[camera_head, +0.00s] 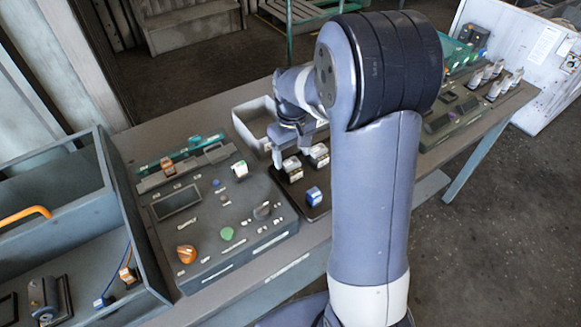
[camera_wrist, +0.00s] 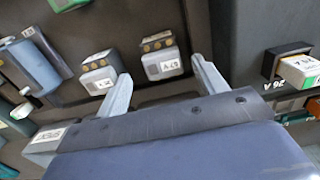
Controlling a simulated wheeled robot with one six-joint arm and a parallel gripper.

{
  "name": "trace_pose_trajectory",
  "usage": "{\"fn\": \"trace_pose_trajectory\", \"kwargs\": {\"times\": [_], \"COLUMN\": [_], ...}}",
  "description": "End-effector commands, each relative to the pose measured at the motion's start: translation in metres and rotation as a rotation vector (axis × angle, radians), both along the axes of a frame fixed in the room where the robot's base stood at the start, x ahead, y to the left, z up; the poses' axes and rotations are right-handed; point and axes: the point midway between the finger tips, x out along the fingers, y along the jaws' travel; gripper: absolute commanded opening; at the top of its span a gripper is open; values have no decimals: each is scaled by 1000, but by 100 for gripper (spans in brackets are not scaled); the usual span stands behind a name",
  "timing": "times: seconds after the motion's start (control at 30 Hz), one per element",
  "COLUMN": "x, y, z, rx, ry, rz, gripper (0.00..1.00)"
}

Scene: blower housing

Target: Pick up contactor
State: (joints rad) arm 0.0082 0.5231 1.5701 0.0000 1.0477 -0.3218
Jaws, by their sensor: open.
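Two small light-grey blocks with brass-coloured terminals, which look like contactors, sit on a dark tray (camera_head: 318,212). In the head view one is the left block (camera_head: 292,168) and the other the right block (camera_head: 319,154). The wrist view shows the same kind of blocks, a left one (camera_wrist: 101,76) and a right one (camera_wrist: 162,62) with a white label. My gripper (camera_head: 291,153) is open and empty, close over the tray. In the wrist view its fingers (camera_wrist: 160,72) are spread, with the right block between the tips and the left block outside the left finger.
A blue part (camera_head: 313,196) sits at the tray's front. A control panel (camera_head: 213,212) with knobs and a screen lies left of the tray. A white open box (camera_head: 256,120) stands behind it. At far left is a grey bin (camera_head: 115,200). My arm hides the table's middle right.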

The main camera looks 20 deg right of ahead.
Motion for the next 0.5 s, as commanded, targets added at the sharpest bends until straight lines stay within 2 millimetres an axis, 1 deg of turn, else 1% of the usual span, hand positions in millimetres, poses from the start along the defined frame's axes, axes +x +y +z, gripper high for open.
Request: {"fn": "trace_pose_trajectory", "kwargs": {"times": [0.1, 0.2, 0.3, 0.5], "x": [-3, -3, -3, -2], "y": [4, 3, 3, 3], "z": [-18, -31, -36, -37], "rx": [0, 0, 0, 0], "ry": [6, 4, 2, 1], "rz": [0, 0, 0, 0], "gripper": [67, 67, 67, 67]}}
